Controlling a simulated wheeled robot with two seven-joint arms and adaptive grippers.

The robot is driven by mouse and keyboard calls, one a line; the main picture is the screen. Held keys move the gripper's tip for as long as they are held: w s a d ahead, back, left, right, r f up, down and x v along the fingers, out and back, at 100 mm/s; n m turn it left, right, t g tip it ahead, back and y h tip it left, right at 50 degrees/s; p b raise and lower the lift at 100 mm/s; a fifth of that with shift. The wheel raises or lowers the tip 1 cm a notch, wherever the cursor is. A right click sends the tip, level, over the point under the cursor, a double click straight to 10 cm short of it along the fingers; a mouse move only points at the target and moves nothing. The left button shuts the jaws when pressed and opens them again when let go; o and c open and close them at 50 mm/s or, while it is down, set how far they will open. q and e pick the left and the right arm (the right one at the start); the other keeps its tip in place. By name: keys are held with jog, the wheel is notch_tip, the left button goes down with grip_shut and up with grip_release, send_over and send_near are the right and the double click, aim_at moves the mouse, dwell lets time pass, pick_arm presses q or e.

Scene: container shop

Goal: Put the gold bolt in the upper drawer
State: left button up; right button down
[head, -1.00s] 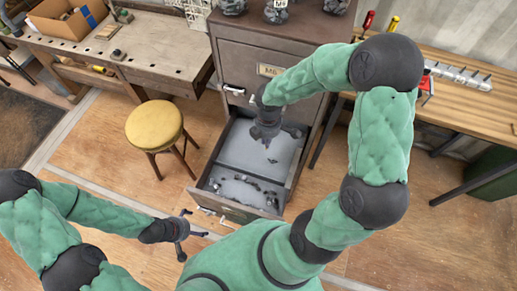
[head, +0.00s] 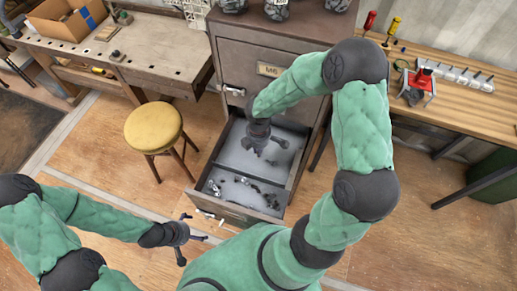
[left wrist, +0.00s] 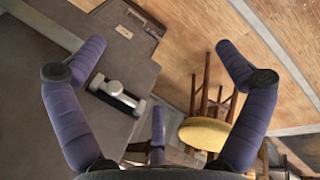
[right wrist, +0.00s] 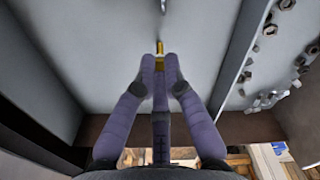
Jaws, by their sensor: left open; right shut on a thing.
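The gold bolt (right wrist: 160,48) is held between the fingertips of my right gripper (right wrist: 160,68), its tip sticking out past them. In the head view my right gripper (head: 268,150) is over the rear compartment of an open grey drawer (head: 240,213) of the cabinet. The bolt itself cannot be made out in the head view. A closed drawer with a label (head: 268,69) sits above the open one. My left gripper (head: 192,238) is open and empty, in front of and left of the open drawer; its spread fingers show in the left wrist view (left wrist: 155,75).
A divider (right wrist: 240,55) separates the bare rear compartment from a front one with several dark nuts and bolts (right wrist: 290,80). A yellow stool (head: 153,126) stands left of the drawer. A workbench (head: 480,107) is at right, another (head: 130,60) at left.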

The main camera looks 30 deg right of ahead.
jog(key=c, duration=1.3)
grip_release()
jog(key=shift+f, duration=0.15)
jog(key=shift+r, duration=0.2)
notch_tip(320, 180, up, 12)
jog(key=p, duration=0.3)
